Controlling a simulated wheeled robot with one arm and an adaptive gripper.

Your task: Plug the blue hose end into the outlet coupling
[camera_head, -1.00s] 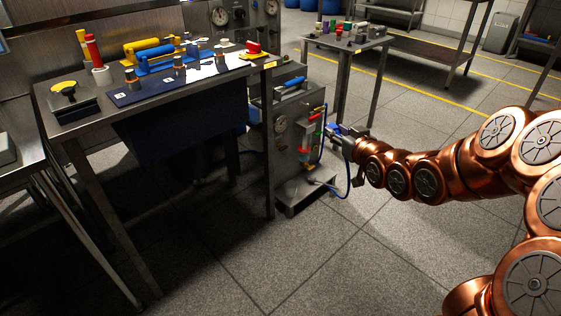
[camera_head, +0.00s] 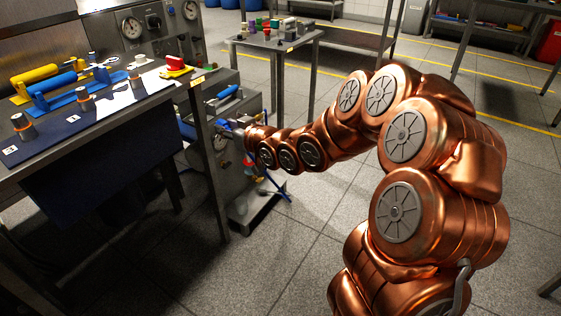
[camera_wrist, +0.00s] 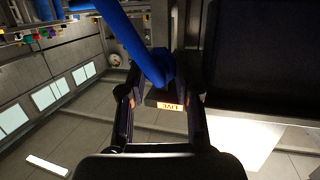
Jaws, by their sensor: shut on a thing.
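My gripper (camera_head: 232,129) is at the front of a grey floor-standing unit with gauges (camera_head: 222,155) in the head view. In the wrist view my gripper (camera_wrist: 164,78) is shut on the blue hose end (camera_wrist: 160,68), with the blue hose (camera_wrist: 125,35) running up and left from between the fingers. In the head view a length of blue hose (camera_head: 276,184) hangs below my wrist. My arm hides much of the unit's front, and I cannot make out the outlet coupling.
A workbench with a dark blue mat (camera_head: 60,135) stands at the left, its front leg (camera_head: 209,180) close beside the unit. A small table (camera_head: 268,43) with several small items stands behind. Tiled floor (camera_head: 265,275) is clear in front.

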